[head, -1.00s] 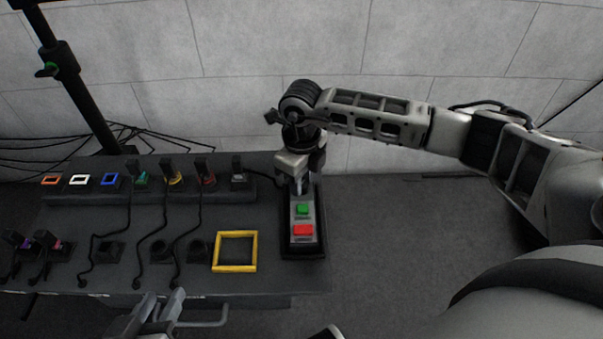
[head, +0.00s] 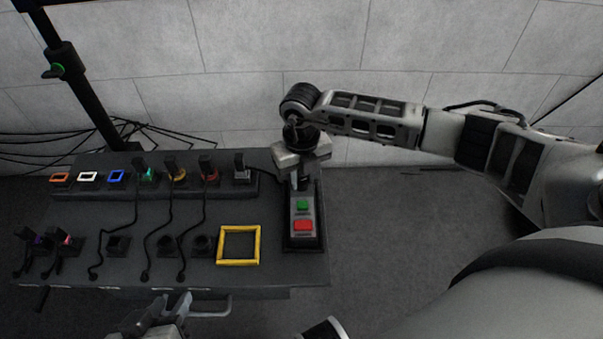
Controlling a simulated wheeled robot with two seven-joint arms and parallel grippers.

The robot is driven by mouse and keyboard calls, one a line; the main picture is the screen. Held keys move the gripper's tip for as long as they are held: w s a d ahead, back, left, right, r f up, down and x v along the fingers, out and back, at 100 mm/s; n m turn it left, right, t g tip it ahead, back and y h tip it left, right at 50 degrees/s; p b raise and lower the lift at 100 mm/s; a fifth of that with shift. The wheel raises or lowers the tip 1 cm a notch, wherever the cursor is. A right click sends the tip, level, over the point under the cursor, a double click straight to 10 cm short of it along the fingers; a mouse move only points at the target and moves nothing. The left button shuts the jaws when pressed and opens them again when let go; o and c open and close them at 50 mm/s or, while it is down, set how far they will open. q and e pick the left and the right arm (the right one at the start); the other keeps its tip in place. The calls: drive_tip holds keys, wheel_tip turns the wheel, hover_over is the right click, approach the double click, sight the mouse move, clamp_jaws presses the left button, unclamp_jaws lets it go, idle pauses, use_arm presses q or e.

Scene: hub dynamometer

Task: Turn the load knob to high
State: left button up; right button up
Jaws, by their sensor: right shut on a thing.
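The control box (head: 304,239) stands at the right end of the dark bench, with a green button (head: 303,206) and a red button (head: 303,225) on its face. My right gripper (head: 300,178) is over the far end of this box, pointing down, shut on what seems to be the load knob. The knob itself is hidden by the gripper, so its setting cannot be read. My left gripper (head: 163,312) is at the bottom, in front of the bench's near edge, away from the box; its fingers show as two separate prongs.
The bench (head: 130,215) holds a back row of coloured sockets and plugs with black cables, and a yellow square frame (head: 238,245) left of the box. A black stand (head: 85,100) rises at the left. The floor right of the bench is clear.

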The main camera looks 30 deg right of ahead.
sight(301, 180)
idle(0.3)
drive_tip(key=o, duration=1)
drive_tip(key=shift+r, duration=0.1)
use_arm(q)
drive_tip(key=shift+t, duration=0.5)
drive_tip(key=r+p, duration=0.1)
drive_tip(key=r, duration=0.1)
drive_tip(key=a+r+p, duration=0.1)
drive_tip(key=r+p, duration=0.1)
drive_tip(key=r, duration=0.1)
drive_tip(key=shift+s+a, duration=0.1)
drive_tip(key=shift+s, duration=0.1)
use_arm(e)
wheel_tip(301, 180, up, 16)
use_arm(q)
drive_tip(key=shift+s, duration=0.1)
